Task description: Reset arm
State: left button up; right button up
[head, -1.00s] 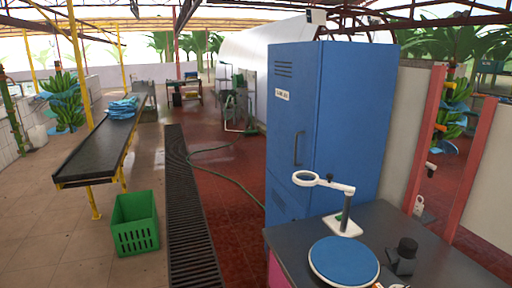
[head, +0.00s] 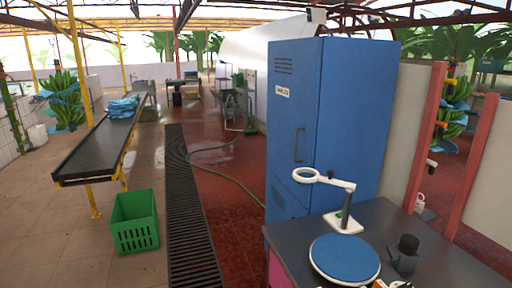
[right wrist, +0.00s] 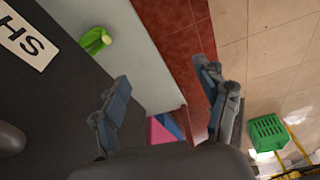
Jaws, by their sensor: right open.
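My right gripper (right wrist: 163,78) shows in the right wrist view with its two fingers spread wide and nothing between them. Below it lie a pale strip, red floor and a pink and blue piece (right wrist: 165,129). My left gripper is in neither view. Hanging green banana stems show in the head view at the left (head: 66,103) and at the right (head: 452,112).
A dark table (head: 385,215) holds a round blue-topped disc (head: 344,260), a white ring stand (head: 343,222) and a black device (head: 404,253). A blue cabinet (head: 345,120) stands behind. A green crate (head: 135,223) sits on the floor near a conveyor (head: 100,145).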

jog(key=s+d+f+g+b, duration=0.1)
jog(key=s+d+f, duration=0.2)
jog(key=s+f, duration=1.4)
notch_tip(320, 180, down, 3)
jog(key=shift+s+r+b, duration=0.1)
jog(key=shift+s+b, duration=0.2)
jog(key=shift+s, duration=0.05)
